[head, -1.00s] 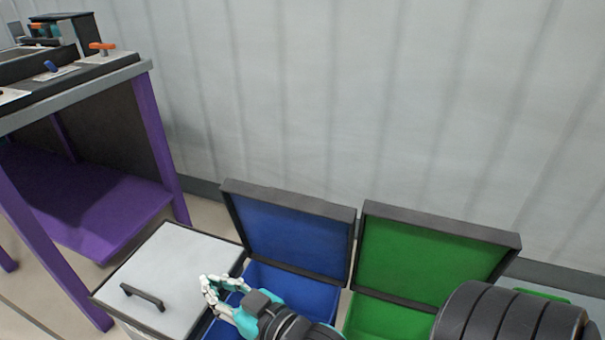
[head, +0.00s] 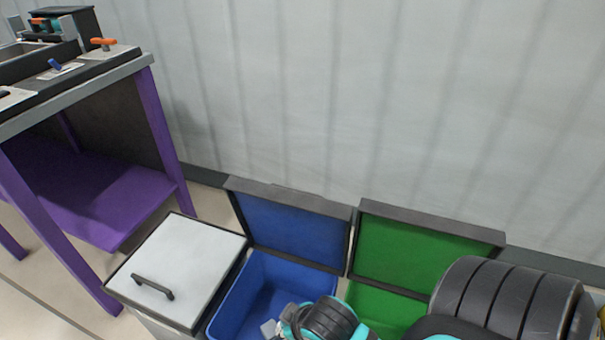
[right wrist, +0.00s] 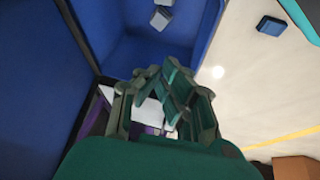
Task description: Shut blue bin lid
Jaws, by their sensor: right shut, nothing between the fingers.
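The blue bin (head: 229,297) stands open at the bottom middle of the head view. Its blue lid (head: 293,230) has a dark rim and stands raised at the back, against the wall side. My right gripper (head: 277,328) is over the bin's front part, shut and empty, partly cut off by the lower frame edge. In the right wrist view my gripper's fingers (right wrist: 166,103) are together with blue panels around and beyond them. Small light grey pieces (right wrist: 160,16) show against the blue there. My left gripper is not in view.
A white-lidded bin (head: 185,262) with a dark handle stands shut to the left. A green bin with its lid (head: 425,255) raised stands close on the right. A purple-legged workbench (head: 165,125) is at the left. A pale wall rises behind the bins.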

